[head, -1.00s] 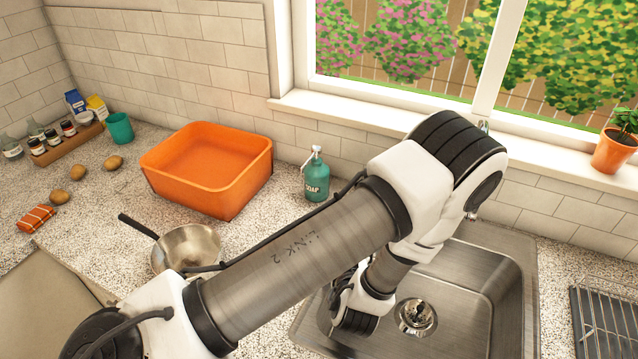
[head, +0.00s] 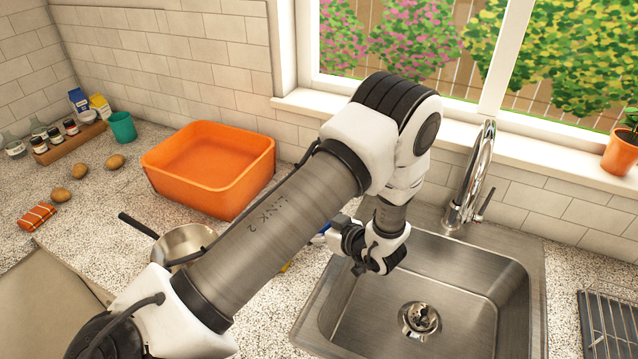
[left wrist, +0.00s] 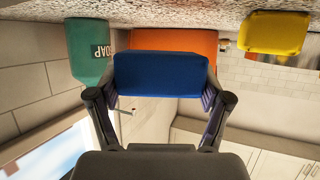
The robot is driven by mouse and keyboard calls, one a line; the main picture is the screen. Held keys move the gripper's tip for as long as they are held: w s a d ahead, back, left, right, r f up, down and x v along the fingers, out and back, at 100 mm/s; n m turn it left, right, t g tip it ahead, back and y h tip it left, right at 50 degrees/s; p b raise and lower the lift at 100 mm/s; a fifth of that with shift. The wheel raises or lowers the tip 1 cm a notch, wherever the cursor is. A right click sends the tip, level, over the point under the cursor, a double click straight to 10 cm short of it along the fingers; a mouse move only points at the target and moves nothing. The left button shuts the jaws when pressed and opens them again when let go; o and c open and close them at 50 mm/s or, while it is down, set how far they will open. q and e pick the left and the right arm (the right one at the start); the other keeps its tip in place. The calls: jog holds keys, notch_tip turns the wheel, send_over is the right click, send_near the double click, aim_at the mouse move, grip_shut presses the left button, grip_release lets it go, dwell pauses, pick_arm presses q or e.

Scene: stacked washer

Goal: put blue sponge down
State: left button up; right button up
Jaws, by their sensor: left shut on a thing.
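The blue sponge (left wrist: 161,75) is held between the two fingers of my left gripper (left wrist: 160,98) in the left wrist view. In the head view, only a small blue bit of it (head: 325,228) shows beside my left gripper (head: 345,240), near the back left edge of the sink. My left arm hides the rest of the sponge and the counter below it. I cannot tell its height above the counter. My right gripper is not in view.
A steel sink (head: 470,290) with a tap (head: 470,180) lies to the right. An orange tub (head: 210,165) and a pan (head: 185,243) are to the left. A green soap bottle (left wrist: 88,55) and a yellow object (left wrist: 272,33) show in the left wrist view.

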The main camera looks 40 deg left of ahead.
pick_arm(q)
jog(key=w+a, duration=0.2)
jog(key=shift+w+f+b, duration=0.2)
jog(key=shift+w+b, duration=0.1)
jog(key=shift+b, duration=0.05)
jog(key=shift+w+a+f, duration=0.1)
jog(key=shift+w+f, duration=0.15)
notch_tip(320, 180, down, 3)
jog(key=b, duration=0.3)
jog(key=o, duration=0.8)
jog(key=shift+f, duration=0.1)
jog(key=shift+o, duration=0.2)
